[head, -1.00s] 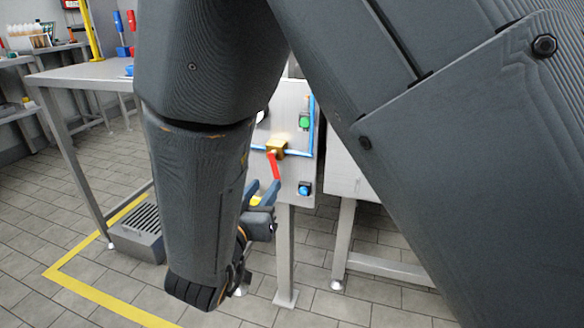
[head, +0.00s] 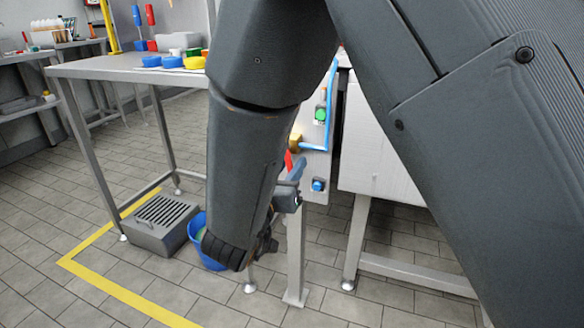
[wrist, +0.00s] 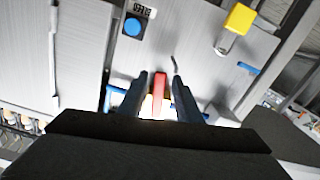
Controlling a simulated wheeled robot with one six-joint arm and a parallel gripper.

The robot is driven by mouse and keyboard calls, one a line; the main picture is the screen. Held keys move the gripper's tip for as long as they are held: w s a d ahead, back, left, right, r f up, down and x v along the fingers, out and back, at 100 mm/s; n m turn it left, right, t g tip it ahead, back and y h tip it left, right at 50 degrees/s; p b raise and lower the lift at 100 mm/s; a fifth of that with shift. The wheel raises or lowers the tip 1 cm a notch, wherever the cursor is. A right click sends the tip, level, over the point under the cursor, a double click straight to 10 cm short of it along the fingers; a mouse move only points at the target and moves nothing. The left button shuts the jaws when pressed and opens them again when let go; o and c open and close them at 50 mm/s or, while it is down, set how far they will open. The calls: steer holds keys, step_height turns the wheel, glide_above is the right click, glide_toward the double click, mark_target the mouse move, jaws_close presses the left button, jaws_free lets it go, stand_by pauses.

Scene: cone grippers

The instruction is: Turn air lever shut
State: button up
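The red air lever (head: 289,162) hangs down from a brass valve (head: 295,142) on a grey panel with blue tubing. My arm covers part of the lever in the head view. In the wrist view the red lever (wrist: 159,92) stands between the two dark fingers of my gripper (wrist: 159,85), with a gap on each side. My gripper (head: 290,180) is open around the lever, close to the panel face. In the wrist view the valve body is mostly hidden behind the gripper.
A green button (head: 320,114) and a blue button (head: 318,185) sit on the panel. A yellow part (wrist: 240,18) juts from the panel. A steel table (head: 130,68) holds coloured discs. A grated box (head: 160,222) and a blue bucket (head: 196,226) stand on the floor.

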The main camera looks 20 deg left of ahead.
jaws_close()
steer(key=shift+a+m+p, duration=0.3)
steer(key=shift+m+p, duration=0.4)
steer(key=shift+p, duration=0.05)
steer(key=shift+a+m+p, duration=0.2)
steer(key=shift+m+p, duration=0.1)
steer(key=shift+m, duration=0.2)
steer(key=shift+f, duration=0.1)
jaws_free()
steer(key=shift+s, duration=0.1)
